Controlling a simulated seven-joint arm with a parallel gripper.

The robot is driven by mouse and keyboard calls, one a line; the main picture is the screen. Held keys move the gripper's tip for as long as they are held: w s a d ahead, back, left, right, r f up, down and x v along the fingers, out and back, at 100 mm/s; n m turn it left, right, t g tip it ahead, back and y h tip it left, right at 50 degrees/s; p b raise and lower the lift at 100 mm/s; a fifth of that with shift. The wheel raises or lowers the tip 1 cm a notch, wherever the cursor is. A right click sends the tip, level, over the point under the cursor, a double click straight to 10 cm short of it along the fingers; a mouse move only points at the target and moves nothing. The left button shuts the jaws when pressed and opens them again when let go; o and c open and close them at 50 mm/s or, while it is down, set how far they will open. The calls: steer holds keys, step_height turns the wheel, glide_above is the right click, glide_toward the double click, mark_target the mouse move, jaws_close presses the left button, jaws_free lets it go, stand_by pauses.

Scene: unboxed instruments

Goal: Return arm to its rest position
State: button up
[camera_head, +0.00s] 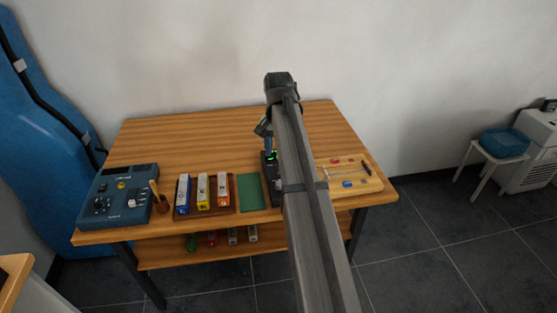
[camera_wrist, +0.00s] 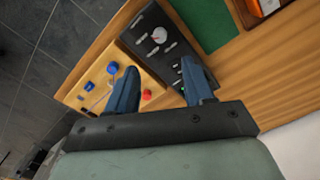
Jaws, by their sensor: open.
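My gripper (camera_wrist: 160,85) shows in the wrist view with its two blue fingers apart and nothing between them. Below it lie the black device (camera_wrist: 155,38) with a pale knob and part of the wooden board (camera_wrist: 90,70) with blue and red pieces. In the head view my arm reaches over the wooden table (camera_head: 210,143), and the gripper's fingers are mostly hidden behind the arm's end. The black device (camera_head: 270,170) shows partly beside my arm, with a green light.
The table's back half is mostly clear. A stool with a blue bin (camera_head: 505,141) stands right.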

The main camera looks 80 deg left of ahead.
steer(key=shift+r, duration=0.5)
